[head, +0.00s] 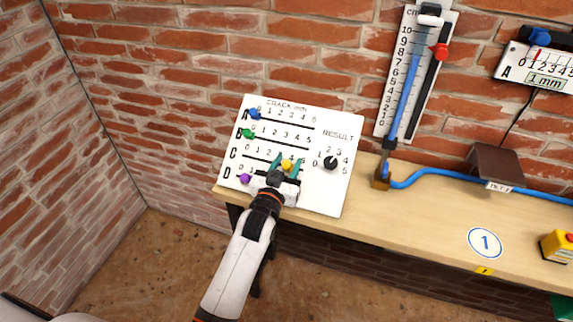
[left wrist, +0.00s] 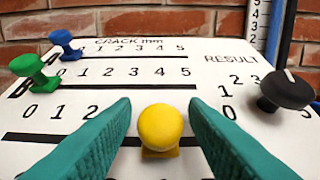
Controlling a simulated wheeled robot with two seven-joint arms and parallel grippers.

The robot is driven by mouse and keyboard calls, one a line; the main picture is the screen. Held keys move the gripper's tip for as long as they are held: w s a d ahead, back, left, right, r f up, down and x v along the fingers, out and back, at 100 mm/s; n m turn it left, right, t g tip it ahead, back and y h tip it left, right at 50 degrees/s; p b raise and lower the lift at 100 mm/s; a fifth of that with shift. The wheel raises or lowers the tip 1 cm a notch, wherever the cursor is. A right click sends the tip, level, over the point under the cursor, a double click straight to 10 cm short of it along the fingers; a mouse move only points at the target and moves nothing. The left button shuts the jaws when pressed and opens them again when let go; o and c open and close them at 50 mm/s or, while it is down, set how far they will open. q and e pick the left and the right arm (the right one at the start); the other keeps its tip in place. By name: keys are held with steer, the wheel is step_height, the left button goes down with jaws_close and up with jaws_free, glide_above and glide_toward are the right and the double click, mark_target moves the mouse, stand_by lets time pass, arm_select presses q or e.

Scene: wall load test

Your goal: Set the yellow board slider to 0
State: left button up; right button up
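The white board (head: 330,122) carries slotted rows A to D with scales from 0 to 5. The yellow slider (head: 287,164) is in row C, well right of the 2; the exact mark is hidden. My left gripper (head: 286,161) is open, with one teal finger on each side of the yellow knob. The left wrist view shows the round yellow knob (left wrist: 160,125) between the fingers (left wrist: 160,112), with a gap visible on both sides. The fingers cover part of row C's numbers. My right gripper is not in view.
Blue (head: 254,113), green (head: 248,133) and purple (head: 245,178) sliders sit near the left ends of their rows. A black RESULT dial (head: 330,163) is right of the yellow slider. The board stands on a wooden bench (head: 420,222) against brick.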

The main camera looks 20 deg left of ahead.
arm_select(q)
jaws_close()
steer(key=p, duration=0.2)
glide_toward(247, 141)
steer(key=w, duration=0.4)
steer(key=shift+w+d, duration=0.1)
steer(key=shift+w, duration=0.25)
steer(key=shift+o, duration=0.3)
jaws_free()
steer(key=shift+o, duration=0.2)
steer(key=shift+s, duration=0.15)
